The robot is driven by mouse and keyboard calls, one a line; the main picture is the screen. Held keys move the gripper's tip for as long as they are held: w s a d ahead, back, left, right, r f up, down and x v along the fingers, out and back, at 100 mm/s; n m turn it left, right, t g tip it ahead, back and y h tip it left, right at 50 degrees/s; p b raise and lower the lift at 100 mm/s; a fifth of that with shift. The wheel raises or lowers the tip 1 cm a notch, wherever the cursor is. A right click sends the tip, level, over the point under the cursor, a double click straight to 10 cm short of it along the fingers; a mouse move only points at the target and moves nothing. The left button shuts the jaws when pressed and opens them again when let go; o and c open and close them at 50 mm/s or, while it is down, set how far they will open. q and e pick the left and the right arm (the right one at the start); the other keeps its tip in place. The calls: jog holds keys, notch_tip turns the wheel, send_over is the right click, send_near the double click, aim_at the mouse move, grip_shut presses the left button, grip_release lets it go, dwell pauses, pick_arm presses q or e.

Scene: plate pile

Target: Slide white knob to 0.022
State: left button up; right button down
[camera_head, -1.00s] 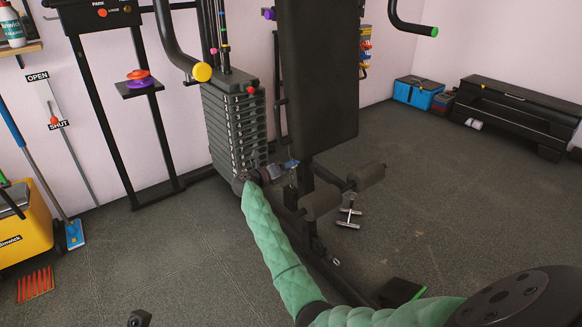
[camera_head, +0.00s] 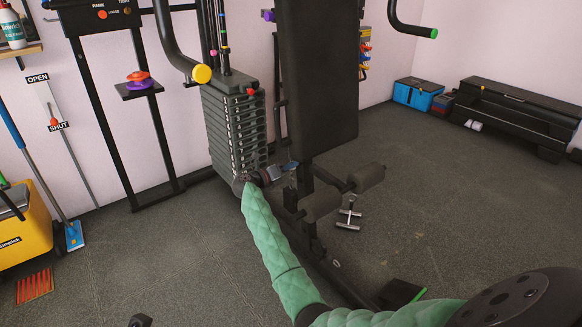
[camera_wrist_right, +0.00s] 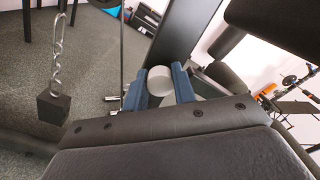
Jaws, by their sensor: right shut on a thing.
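The white knob (camera_wrist_right: 160,81) is a pale rounded cylinder in the right wrist view, between the two blue fingers of my right gripper (camera_wrist_right: 160,88). The fingers are shut on it, one on each side. In the head view my right gripper (camera_head: 285,168) is at the lower right of the weight stack (camera_head: 236,128), in front of the black gym machine's upright. The knob cannot be made out there. The scale or rail of the knob is not readable in either view. My left gripper does not show.
A large black pad (camera_head: 318,75) stands above and right of my right gripper. Foam rollers (camera_head: 320,203) are close on its right. A chain with a black block (camera_wrist_right: 54,106) hangs at the left in the wrist view. Open floor (camera_head: 160,260) lies at the left front.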

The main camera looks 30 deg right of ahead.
jog(key=shift+a, duration=0.95)
jog(key=shift+f, duration=0.1)
jog(key=c, duration=1.3)
grip_release()
jog(key=shift+a, duration=0.1)
jog(key=shift+o, duration=0.9)
jog(key=a+p, duration=0.1)
jog(key=a, duration=0.6)
jog(key=shift+s+a, duration=0.35)
jog(key=shift+a, duration=0.05)
